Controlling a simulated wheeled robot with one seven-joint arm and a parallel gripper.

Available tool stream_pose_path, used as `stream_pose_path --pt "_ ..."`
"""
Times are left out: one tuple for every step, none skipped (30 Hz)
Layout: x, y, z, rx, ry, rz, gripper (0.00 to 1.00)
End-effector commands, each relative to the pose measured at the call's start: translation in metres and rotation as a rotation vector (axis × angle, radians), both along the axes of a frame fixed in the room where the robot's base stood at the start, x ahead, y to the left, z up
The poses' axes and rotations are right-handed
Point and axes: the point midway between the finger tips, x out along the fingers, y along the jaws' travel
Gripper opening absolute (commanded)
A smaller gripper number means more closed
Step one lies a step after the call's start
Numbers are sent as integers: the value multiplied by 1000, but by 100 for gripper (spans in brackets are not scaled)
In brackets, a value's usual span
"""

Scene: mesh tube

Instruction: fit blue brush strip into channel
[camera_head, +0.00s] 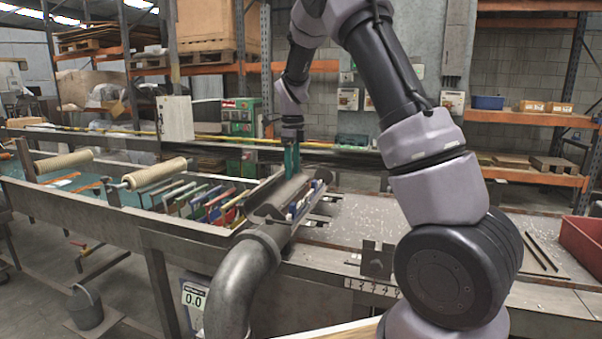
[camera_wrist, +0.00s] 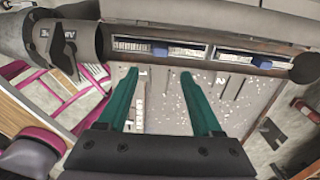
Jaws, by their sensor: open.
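A dark metal tube assembly (camera_head: 275,205) lies across the bench in the head view, with small blue, white and red parts along its right side. In the wrist view, the tube (camera_wrist: 100,38) runs across the top. Its side has two long slots with pale, bristle-like contents, a blue block (camera_wrist: 160,49) in the left slot and another blue block (camera_wrist: 262,62) in the right. I cannot tell which part is the blue brush strip. My gripper (camera_wrist: 159,72) has green fingers, apart and empty, just short of the tube in that view. In the head view my gripper (camera_head: 292,170) points down close to the tube.
Several coloured strips (camera_head: 205,198) stand in a trough left of the tube. A grey elbow pipe (camera_head: 243,280) rises in front. A small metal bracket (camera_head: 377,258) and a red bin (camera_head: 583,245) are on the right. The bench (camera_head: 420,225) is partly clear, with pale flecks.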

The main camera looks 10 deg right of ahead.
Motion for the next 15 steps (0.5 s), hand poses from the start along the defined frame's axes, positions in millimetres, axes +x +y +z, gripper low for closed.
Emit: stream_pose_path --pt "-3 -2 7 9 -7 15 67" --pt "-5 -4 12 17 -14 33 67" --pt "-10 -7 20 29 -24 64 67" --pt "-15 -9 28 41 -36 95 67" --pt "-21 -12 36 54 -48 130 67" --pt "-29 -16 48 71 -69 186 67" --pt "-37 -18 57 83 -87 231 67" --pt "-45 -22 66 92 -107 281 67" --pt "-56 -25 79 105 -136 348 67" --pt "-65 -28 87 111 -158 399 67" --pt "-73 -30 95 116 -179 450 67" --pt "-85 -34 106 118 -211 518 67" --pt "-95 -36 113 119 -233 568 67" --pt "-104 -38 121 116 -257 618 67" --pt "-117 -40 129 110 -289 687 67"
